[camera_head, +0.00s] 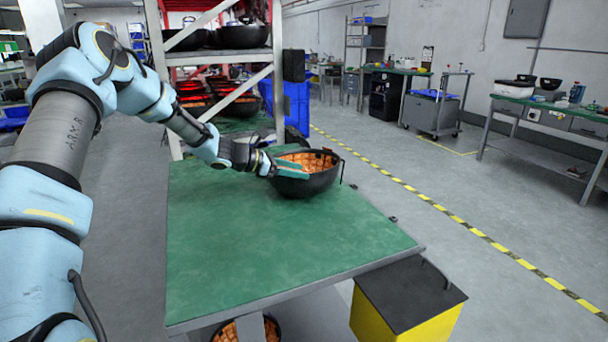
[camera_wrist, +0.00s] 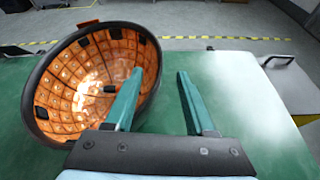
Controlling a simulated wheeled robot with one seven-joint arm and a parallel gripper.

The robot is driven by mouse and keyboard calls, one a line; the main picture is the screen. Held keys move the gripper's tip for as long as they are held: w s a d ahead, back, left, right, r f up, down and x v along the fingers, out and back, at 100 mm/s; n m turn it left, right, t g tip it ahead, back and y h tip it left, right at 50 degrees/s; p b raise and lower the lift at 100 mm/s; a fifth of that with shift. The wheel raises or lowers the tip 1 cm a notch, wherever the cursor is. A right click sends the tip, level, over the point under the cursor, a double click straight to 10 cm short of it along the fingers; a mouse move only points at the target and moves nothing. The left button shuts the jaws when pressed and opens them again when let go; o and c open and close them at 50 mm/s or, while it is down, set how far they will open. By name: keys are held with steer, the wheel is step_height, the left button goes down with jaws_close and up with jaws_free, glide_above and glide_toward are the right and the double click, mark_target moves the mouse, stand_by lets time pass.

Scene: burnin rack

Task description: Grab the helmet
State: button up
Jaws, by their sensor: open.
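The helmet (camera_head: 318,182) is a black shell with an orange padded inside. It lies open side up at the far right part of the green table (camera_head: 260,252). In the wrist view the helmet (camera_wrist: 70,100) fills the left side, tilted so its inside shows. My gripper (camera_head: 290,168) is at the helmet's left rim in the head view. In the wrist view my gripper (camera_wrist: 160,75) is open with teal fingers. The left finger overlaps the helmet's inside and the right finger is over the bare table, with the rim between them. Contact cannot be told.
A metal rack (camera_head: 275,75) with more black helmets stands behind the table. A yellow box with a black top (camera_head: 408,295) stands by the table's front right. Another orange-lined helmet (camera_head: 250,328) is below the table's front edge. The table's front half is clear.

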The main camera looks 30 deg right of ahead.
mark_target(312, 175)
steer(key=x, duration=0.2)
steer(key=p+x, duration=0.1)
steer(key=x, duration=0.1)
steer(key=p+x, duration=0.1)
steer(key=x, duration=0.1)
steer(key=shift+w+a+f, duration=0.15)
steer(key=shift+w+f, duration=0.15)
jaws_close()
stand_by(1.1)
